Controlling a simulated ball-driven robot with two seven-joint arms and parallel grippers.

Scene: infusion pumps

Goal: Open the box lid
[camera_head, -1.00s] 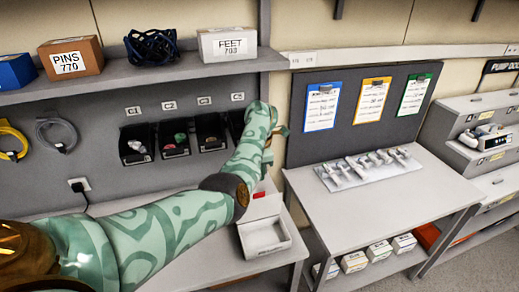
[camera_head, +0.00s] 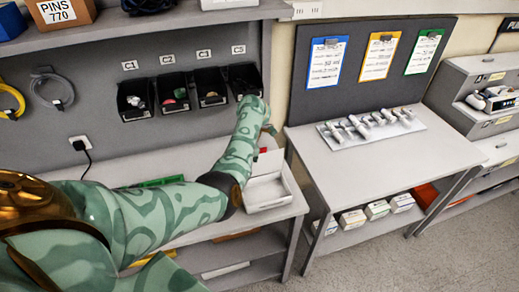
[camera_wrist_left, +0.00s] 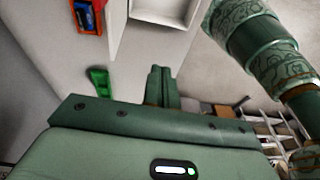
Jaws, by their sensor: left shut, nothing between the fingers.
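A white box (camera_head: 268,193) stands at the right end of the left workbench in the head view. Its inside shows, and a pale upright panel (camera_head: 269,163), apparently its lid, stands at its back edge. My left arm reaches across from the left. My left gripper (camera_head: 269,130) is small and partly hidden by the forearm, above and behind the box. In the left wrist view its fingers (camera_wrist_left: 160,86) are shut and empty, apart from the white box (camera_wrist_left: 163,11) at the top edge. My right gripper is not in view.
A red container (camera_wrist_left: 88,16) with blue contents and a green object (camera_wrist_left: 97,80) lie near the fingers in the wrist view. Black bins (camera_head: 174,92) hang behind the bench. A second table (camera_head: 390,160) with a tray of fittings (camera_head: 330,138) stands right.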

